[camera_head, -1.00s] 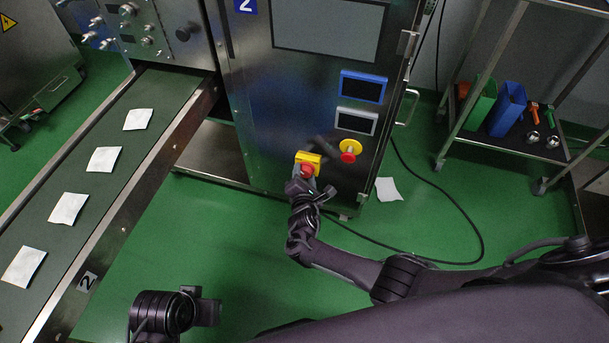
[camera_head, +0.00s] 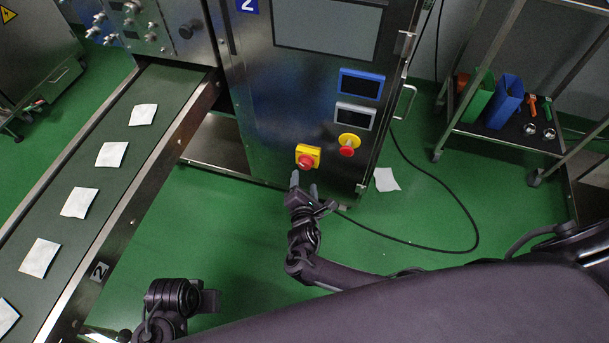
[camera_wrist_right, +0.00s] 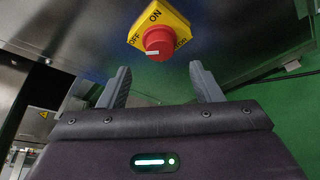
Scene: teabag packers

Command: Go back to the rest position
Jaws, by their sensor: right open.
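My right gripper (camera_head: 304,182) is open and empty in the head view, just below and in front of the yellow switch box with a red knob (camera_head: 307,158) on the machine cabinet. In the right wrist view, its two grey fingers (camera_wrist_right: 161,88) stand apart, with the red knob (camera_wrist_right: 158,42) beyond them and not touched. The yellow plate around the knob reads ON and OFF. My left arm (camera_head: 172,297) shows at the bottom left of the head view; I cannot make out its jaw opening.
The steel cabinet (camera_head: 270,110) has a second red knob on yellow (camera_head: 348,145). A conveyor (camera_head: 125,95) at left carries several white teabags. A cart (camera_head: 510,137) with bins stands at right. A white packet (camera_head: 386,180) and black cable (camera_head: 440,190) lie on the green floor.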

